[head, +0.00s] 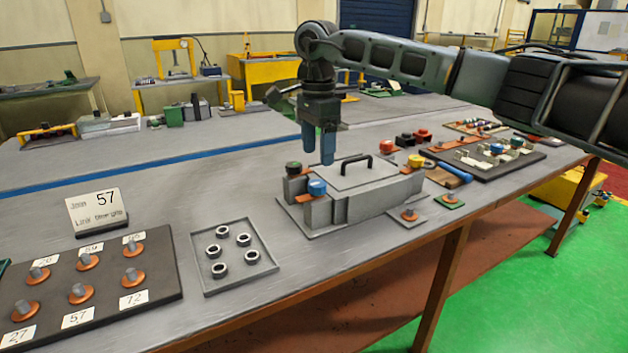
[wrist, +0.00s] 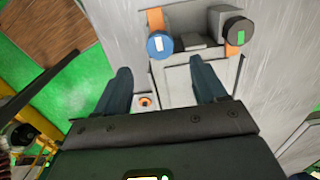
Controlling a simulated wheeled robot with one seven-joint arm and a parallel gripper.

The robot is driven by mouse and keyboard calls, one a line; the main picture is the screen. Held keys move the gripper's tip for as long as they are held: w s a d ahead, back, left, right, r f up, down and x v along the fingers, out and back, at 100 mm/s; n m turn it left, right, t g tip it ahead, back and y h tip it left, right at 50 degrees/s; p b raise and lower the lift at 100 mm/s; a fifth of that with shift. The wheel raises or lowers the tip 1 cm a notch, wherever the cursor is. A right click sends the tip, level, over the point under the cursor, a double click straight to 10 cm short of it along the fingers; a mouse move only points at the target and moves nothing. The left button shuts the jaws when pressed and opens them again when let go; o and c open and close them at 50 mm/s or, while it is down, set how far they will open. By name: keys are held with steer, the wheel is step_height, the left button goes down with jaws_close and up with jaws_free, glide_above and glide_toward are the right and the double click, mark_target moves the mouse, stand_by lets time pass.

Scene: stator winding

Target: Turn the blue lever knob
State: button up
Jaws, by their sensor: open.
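The blue lever knob (head: 317,187) sits at the front left corner of a grey box fixture (head: 365,205) on the table. It has a white mark on top. In the wrist view the blue knob (wrist: 160,45) is beyond my fingertips, a little left of the middle between them. My gripper (head: 317,163) points down above the fixture, above the blue knob in the head view. In the wrist view my gripper (wrist: 160,65) is open, with its two fingers wide apart and nothing between them. I cannot tell the exact height of the gap to the knob.
A black-topped knob (head: 293,168) with a green mark stands close behind the blue one. A black handle (head: 355,162) rises from the fixture's lid. Yellow (head: 416,161) and red (head: 387,145) knobs are at its right. A tray of rings (head: 235,255) lies to the left.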

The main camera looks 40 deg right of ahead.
mark_target(317, 183)
steer(key=shift+f+p, duration=0.4)
steer(key=shift+f, duration=3.4)
steer(key=c, duration=1)
steer(key=shift+c, duration=0.2)
